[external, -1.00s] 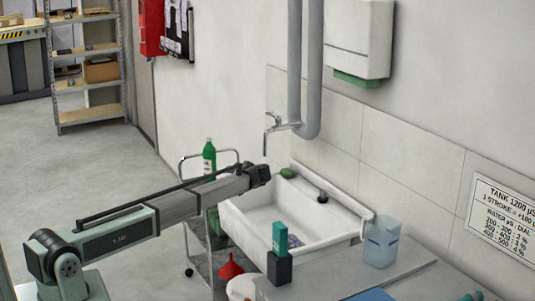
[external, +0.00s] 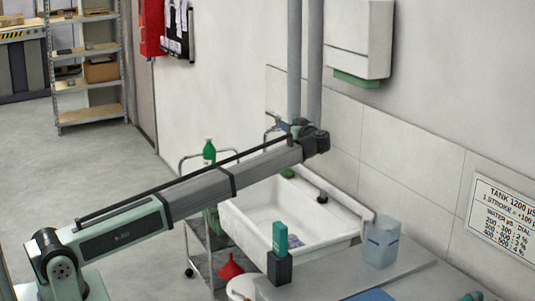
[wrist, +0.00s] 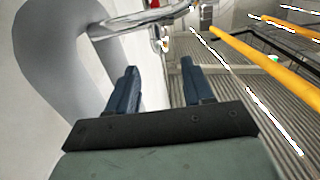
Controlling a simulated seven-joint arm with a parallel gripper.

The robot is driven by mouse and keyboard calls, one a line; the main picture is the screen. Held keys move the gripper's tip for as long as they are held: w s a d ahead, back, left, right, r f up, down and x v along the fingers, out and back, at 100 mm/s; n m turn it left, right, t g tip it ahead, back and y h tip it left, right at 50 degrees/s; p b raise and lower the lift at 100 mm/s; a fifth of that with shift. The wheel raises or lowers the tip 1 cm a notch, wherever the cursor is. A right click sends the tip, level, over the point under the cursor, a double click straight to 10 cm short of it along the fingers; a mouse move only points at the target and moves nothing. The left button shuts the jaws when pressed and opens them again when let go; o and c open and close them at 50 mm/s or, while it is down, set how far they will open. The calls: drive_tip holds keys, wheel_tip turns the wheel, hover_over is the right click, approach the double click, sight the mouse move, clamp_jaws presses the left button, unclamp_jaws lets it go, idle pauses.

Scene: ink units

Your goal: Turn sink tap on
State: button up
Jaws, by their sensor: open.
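The chrome tap (external: 271,117) is on the wall above the sink (external: 300,205), partly hidden behind my gripper in the external view. In the wrist view the tap's shiny metal (wrist: 145,18) crosses the top, beyond the fingertips, with a small red mark near it. My gripper (external: 289,125) is raised beside the tap and the grey pipes. In the wrist view my gripper (wrist: 160,66) is open, its two blue fingers apart with nothing between them. I cannot tell whether a finger touches the tap.
The grey bent pipe (wrist: 65,45) is close on the left in the wrist view. A dispenser (external: 358,40) hangs at the right. A clear jug (external: 382,243) and a teal bottle (external: 280,238) stand near the sink's front. A trolley holds a green bottle (external: 209,152).

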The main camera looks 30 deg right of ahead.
sight(273, 113)
drive_tip(key=w, duration=1.3)
drive_tip(key=shift+w, duration=0.3)
clamp_jaws()
